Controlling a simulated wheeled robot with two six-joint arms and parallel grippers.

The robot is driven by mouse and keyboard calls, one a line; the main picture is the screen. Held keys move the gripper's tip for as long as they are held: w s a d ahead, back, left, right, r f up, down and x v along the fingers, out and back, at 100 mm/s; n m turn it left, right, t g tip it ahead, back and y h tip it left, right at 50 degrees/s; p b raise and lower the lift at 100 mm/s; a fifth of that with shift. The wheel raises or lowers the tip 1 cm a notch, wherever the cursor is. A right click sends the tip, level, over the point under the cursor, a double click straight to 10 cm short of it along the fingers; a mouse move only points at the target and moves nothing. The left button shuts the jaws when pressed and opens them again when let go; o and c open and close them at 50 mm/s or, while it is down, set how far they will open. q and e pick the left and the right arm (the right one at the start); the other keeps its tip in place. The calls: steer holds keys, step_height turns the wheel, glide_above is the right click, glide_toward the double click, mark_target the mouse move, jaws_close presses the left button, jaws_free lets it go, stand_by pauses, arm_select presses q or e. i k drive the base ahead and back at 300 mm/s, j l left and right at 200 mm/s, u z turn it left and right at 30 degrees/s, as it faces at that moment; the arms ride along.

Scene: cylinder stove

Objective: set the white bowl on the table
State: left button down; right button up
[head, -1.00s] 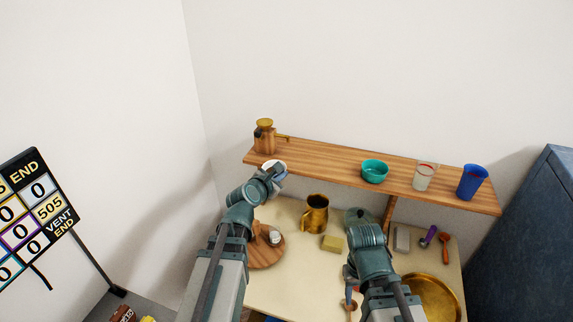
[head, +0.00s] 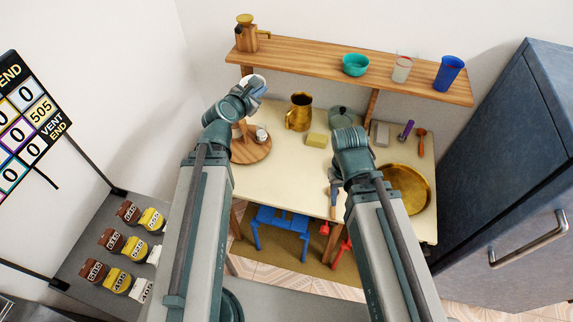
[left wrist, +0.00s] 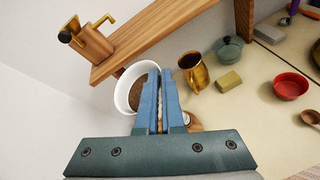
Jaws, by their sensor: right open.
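The white bowl (left wrist: 124,92) is at the left gripper in the left wrist view, with its rim between the blue fingers. My left gripper (left wrist: 161,100) is shut on that rim. In the head view the bowl (head: 251,78) shows only in part behind my left gripper (head: 262,88), near the shelf's left end. Its height over the table (head: 285,178) is hard to tell. My right gripper (head: 336,184) is open above the table's front part, apart from the bowl; its fingers are small in view.
A wooden shelf (head: 310,52) bears a brass-topped dispenser (head: 246,35), a teal bowl (head: 355,65) and cups. A round wooden board (head: 250,150), brass jug (head: 299,112), yellow block (head: 316,140), red bowl (left wrist: 290,87) and brass pan (head: 408,188) occupy the table. Its front middle is fairly clear.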

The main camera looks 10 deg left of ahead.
mark_target(291, 184)
steer(key=k+l, duration=0.8)
